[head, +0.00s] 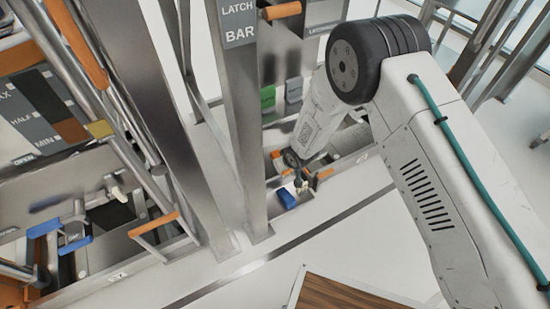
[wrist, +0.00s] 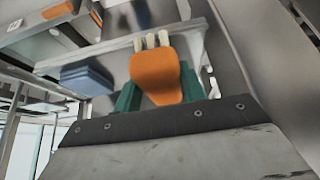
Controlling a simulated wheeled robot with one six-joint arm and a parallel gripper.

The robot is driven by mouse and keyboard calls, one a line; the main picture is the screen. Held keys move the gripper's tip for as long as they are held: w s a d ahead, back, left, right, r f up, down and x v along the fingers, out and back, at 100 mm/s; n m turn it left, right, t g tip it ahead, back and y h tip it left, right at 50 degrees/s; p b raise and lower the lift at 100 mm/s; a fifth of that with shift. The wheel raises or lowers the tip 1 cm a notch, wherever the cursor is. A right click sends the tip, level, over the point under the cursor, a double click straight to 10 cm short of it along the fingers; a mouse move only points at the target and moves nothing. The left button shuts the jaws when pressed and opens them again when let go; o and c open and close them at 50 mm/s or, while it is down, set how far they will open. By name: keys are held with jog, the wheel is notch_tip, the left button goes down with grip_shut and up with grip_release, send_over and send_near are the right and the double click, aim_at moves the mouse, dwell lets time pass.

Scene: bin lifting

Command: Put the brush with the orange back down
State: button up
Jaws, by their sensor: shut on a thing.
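The brush with the orange back (wrist: 155,78) is in the middle of the wrist view, its pale bristle tufts pointing away from the camera. My gripper (wrist: 158,92) has a dark green finger on each side of it and is shut on it. In the head view my gripper (head: 302,184) is small and far down at the end of my arm, over a pale ledge low beside the metal post. The brush cannot be made out clearly there. I cannot tell whether the brush touches anything under it.
A blue block (head: 286,198) lies close to my gripper; a blue-grey block (wrist: 87,78) shows left of the brush in the wrist view. A metal post labelled LATCH BAR (head: 240,120) stands just left. Green and grey panels (head: 268,98) are behind. A wooden board (head: 345,292) lies in front.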

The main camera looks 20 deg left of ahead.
aim_at(275, 152)
jog(key=w+a, duration=0.4)
jog(key=a, duration=0.1)
jog(key=shift+w, duration=0.15)
jog(key=shift+f, duration=1.75)
jog(key=shift+f, duration=0.1)
jog(key=o, duration=0.9)
jog(key=shift+o, duration=0.2)
jog(key=v, duration=1.2)
jog(key=shift+d, duration=0.1)
